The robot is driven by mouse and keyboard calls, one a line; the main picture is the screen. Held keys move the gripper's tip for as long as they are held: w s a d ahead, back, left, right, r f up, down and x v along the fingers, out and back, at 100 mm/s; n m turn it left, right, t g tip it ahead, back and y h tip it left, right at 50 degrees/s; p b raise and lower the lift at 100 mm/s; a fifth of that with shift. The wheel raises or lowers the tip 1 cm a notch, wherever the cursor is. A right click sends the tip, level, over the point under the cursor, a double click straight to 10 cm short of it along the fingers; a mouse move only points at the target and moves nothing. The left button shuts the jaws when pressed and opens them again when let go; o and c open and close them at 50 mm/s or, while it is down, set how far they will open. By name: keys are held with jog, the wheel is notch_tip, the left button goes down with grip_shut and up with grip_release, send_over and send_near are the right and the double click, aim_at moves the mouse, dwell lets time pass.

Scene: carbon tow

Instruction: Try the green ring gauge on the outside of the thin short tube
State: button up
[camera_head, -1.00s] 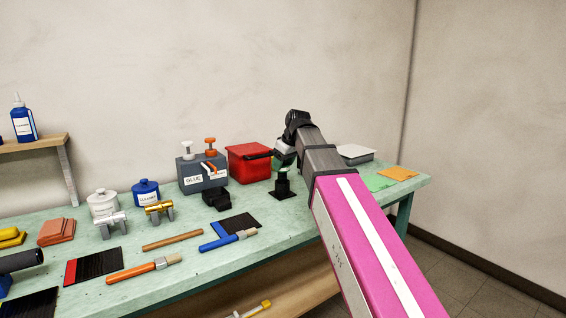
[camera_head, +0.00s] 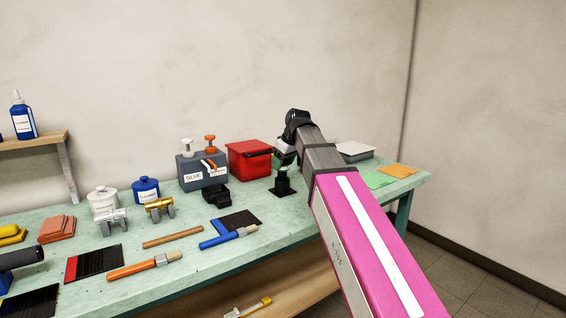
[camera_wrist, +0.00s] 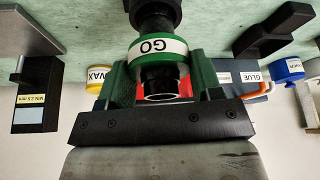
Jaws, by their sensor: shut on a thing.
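The green ring gauge (camera_wrist: 174,73), with a white GO label, is held in my gripper (camera_wrist: 163,92). My gripper is shut on it. In the wrist view, the dark thin short tube (camera_wrist: 158,82) passes through the ring, and its open end sticks out on the near side. The ring sits around the tube; whether they touch cannot be told. The tube stands upright on a black stand (camera_head: 283,187) on the bench. In the head view my arm's end is just above this stand, and the ring shows only as a small patch of green.
A red bin (camera_head: 250,162) and a grey glue dispenser (camera_head: 203,172) stand behind and left of the stand. A black cradle (camera_head: 215,193) is to its left. Green (camera_head: 376,180) and orange (camera_head: 398,171) sheets lie to the right, by a grey-white box (camera_head: 355,151).

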jog(key=shift+r, duration=0.1)
dwell(0.3)
jog(key=shift+r, duration=3.65)
jog(key=shift+d, duration=0.1)
